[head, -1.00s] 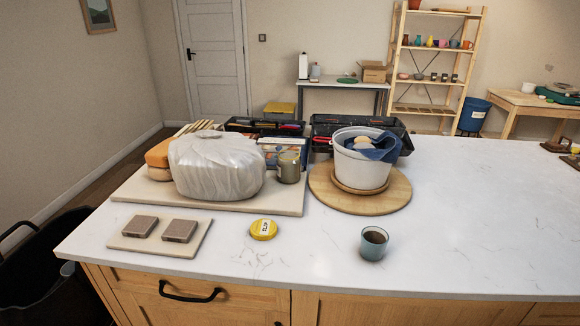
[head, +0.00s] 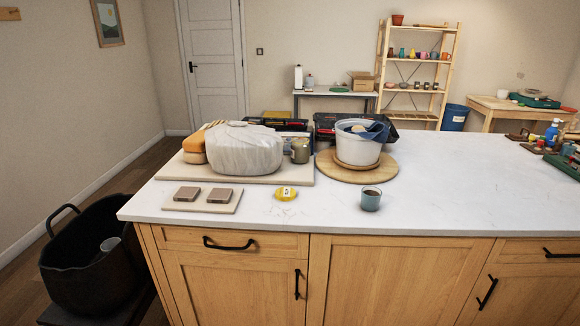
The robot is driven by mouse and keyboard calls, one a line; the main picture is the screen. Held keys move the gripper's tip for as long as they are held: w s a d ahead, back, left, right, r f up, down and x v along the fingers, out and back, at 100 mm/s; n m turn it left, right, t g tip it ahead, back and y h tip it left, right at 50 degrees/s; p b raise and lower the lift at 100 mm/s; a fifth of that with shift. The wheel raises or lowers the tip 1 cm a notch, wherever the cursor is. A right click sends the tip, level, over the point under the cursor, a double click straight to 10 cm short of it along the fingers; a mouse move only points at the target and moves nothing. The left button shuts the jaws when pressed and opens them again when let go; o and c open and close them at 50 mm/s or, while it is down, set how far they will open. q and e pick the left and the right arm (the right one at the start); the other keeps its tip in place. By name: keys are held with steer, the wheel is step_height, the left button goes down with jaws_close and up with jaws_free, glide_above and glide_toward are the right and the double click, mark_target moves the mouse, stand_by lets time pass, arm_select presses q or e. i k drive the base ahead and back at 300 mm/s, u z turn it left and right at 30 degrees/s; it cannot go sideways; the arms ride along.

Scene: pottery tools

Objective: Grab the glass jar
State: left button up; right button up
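A small bluish glass jar (head: 370,202) with something dark brown inside stands upright near the counter's front edge, right of centre. It has clear counter around it. Another, mug-like grey-brown container (head: 300,152) stands at the right end of the pale board, beside the wrapped clay; I cannot tell whether it is glass. Neither of my grippers is in view.
A white bucket (head: 352,148) with a blue cloth stands on a round wooden board (head: 387,170) behind the jar. A yellow lid (head: 285,194) lies left of it. Wrapped clay (head: 246,150) sits further left. The counter's right side (head: 460,185) is largely bare.

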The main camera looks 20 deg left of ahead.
mark_target(300, 144)
steer(key=z, duration=0.9)
steer(key=i, duration=0.95)
steer(key=u, duration=0.35)
